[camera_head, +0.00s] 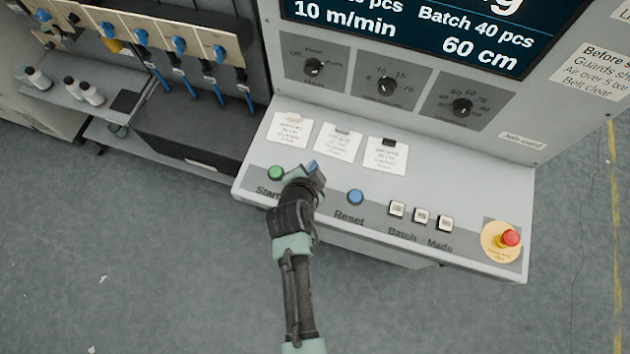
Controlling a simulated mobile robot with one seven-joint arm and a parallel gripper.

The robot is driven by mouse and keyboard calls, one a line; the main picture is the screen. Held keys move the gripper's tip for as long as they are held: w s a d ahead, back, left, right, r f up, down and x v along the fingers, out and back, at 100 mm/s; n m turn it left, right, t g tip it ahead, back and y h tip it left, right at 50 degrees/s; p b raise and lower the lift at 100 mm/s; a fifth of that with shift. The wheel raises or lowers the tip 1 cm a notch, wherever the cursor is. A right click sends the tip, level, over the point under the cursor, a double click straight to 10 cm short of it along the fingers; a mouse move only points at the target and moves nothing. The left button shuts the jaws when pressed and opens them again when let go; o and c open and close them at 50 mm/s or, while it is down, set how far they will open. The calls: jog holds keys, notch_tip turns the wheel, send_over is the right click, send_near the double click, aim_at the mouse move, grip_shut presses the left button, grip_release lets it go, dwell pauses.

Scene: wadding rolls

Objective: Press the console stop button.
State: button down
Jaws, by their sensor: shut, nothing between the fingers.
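The console (460,190) has a sloping light grey panel with a row of buttons. A green button (275,173) labelled Start is at its left and a blue button (355,197) labelled Reset is right of it. My gripper (316,172) is shut and empty, over the panel between these two. It and my wrist cover that stretch, so no button or label marked Stop can be read there. I cannot tell whether the gripper touches the panel. A red mushroom button (509,238) on a yellow round plate is at the panel's right end, apart from my gripper.
Small square buttons (421,215) sit between Reset and the red button. Paper cards (338,143) lie on the panel behind my gripper. Three rotary knobs (387,86) and a display (440,30) are above.

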notch_tip(320, 180, down, 8)
jog(key=b, duration=0.6)
jog(key=shift+b, duration=0.3)
jog(key=shift+f, duration=0.15)
dwell(1.3)
jog(key=shift+f+b, duration=0.3)
jog(key=shift+b, duration=0.2)
jog(key=shift+f+b, duration=0.45)
jog(key=shift+b, duration=0.05)
dwell(0.4)
dwell(0.4)
jog(key=shift+r+p, duration=0.65)
jog(key=shift+r, duration=0.2)
jog(key=shift+r, duration=0.1)
notch_tip(320, 180, up, 5)
jog(key=p, duration=0.4)
